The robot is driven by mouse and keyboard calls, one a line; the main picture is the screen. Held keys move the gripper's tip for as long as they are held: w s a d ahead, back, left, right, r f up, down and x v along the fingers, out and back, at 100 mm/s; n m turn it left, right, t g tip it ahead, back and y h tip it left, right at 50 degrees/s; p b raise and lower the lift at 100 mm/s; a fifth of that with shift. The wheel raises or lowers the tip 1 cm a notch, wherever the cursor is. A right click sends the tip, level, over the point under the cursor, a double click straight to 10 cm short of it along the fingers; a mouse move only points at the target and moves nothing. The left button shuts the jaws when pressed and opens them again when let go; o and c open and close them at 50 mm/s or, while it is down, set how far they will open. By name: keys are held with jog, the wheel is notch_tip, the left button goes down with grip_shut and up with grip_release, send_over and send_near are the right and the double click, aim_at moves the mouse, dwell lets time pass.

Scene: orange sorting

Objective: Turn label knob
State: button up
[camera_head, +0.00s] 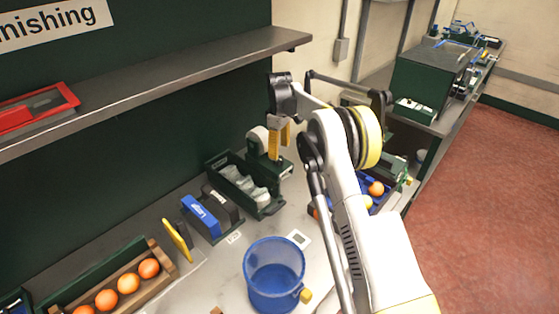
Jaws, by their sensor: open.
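My gripper (279,138) hangs near the middle of the view with yellow fingertips pointing down. It is open, with no object visible between the fingers. A dark green device with a pale round roll (258,139) stands just behind and below it, and looks like a label dispenser. The fingertips overlap this device in the picture; I cannot tell whether they touch it. No knob is clearly visible on it, and part of it is hidden by my gripper.
A green tray of pale pieces (237,188), a blue and dark box (203,215), a blue bucket (273,276) and a wooden rack of oranges (160,262) stand on the bench. A shelf (180,75) overhangs the back left. My arm hides part of a blue crate (384,203) with oranges.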

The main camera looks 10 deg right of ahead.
aim_at(280, 159)
notch_tip(280, 159, down, 5)
jog(key=shift+f+b, duration=0.1)
jog(key=shift+b, duration=0.2)
jog(key=c, duration=1.2)
